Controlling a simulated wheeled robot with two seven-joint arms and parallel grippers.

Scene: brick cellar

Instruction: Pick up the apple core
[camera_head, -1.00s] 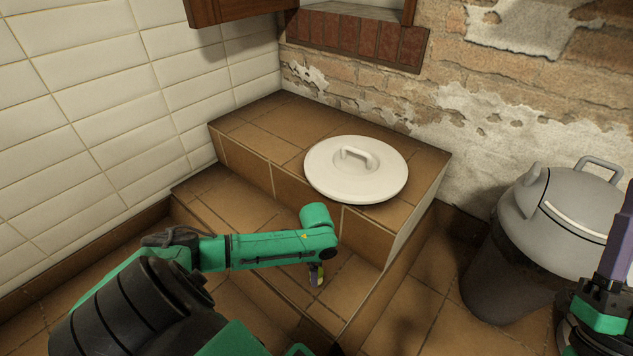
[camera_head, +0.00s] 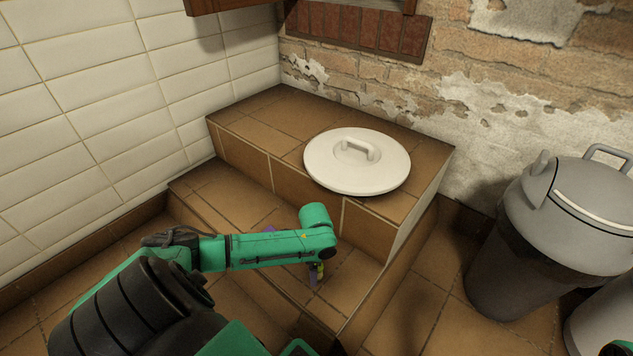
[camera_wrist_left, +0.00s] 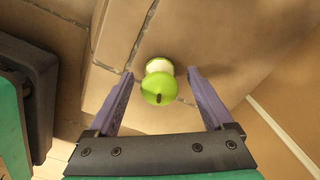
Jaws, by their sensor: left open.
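The apple core (camera_wrist_left: 158,84) is green with a pale middle. In the left wrist view it is between the two purple fingers of my left gripper (camera_wrist_left: 161,72), near their tips, with gaps on both sides. The gripper is open and empty. In the head view, a small yellow-green part of the apple core (camera_head: 320,268) shows on the lower tiled step (camera_head: 350,292), below my left arm's green link. A purple finger shows beside it; the link hides much of the gripper. My right gripper is not in view.
A white round lid (camera_head: 330,176) with a handle lies on the upper tiled ledge (camera_head: 250,116) behind. A grey bin (camera_head: 515,240) stands at the right. White tiled and brick walls close off the left and back. Floor between step and bin is clear.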

